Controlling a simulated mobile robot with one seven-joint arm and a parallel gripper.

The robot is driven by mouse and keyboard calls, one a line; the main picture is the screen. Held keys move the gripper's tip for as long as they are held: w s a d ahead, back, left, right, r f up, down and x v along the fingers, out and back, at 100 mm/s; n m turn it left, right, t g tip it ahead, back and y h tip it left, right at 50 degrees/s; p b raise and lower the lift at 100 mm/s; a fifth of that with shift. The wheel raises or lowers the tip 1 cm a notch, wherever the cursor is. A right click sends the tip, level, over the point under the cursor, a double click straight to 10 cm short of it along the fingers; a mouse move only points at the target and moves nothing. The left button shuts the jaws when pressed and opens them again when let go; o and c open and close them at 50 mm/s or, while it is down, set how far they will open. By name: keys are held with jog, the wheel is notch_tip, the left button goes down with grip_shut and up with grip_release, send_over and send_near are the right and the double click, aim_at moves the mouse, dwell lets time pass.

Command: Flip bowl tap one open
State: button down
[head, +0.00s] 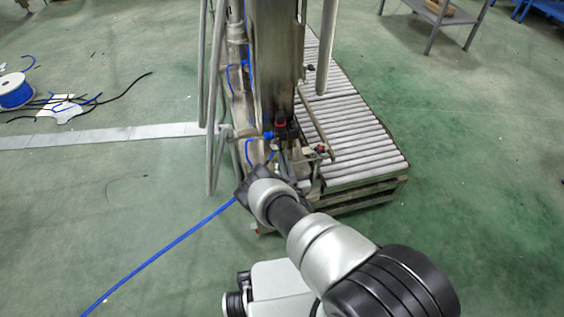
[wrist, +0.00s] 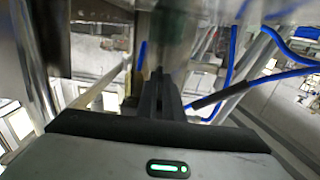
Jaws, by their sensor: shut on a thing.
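My gripper (wrist: 160,80) reaches into the lower part of the steel machine. In the wrist view its dark fingers are close together, shut on a narrow part that they mostly hide. I cannot make out whether this part is the handle of bowl tap one. In the head view my wrist covers the fingertips. Small red-and-black fittings (head: 281,126) sit at the foot of the machine's column, just beyond my wrist. Another small red part (head: 322,150) is to their right. Which of these is tap one, and its handle position, cannot be told.
The machine's steel column (head: 274,60) and upright pipes (head: 216,100) stand close around my gripper. A roller conveyor (head: 365,145) lies to the right. A blue hose (head: 165,250) runs over the green floor at left. Blue tubing (wrist: 290,48) shows close by in the wrist view.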

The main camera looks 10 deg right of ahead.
jog(key=shift+w+d+r+n+y, duration=0.15)
jog(key=shift+n+y, duration=0.15)
jog(key=shift+y, duration=0.3)
jog(key=c, duration=1.9)
grip_release()
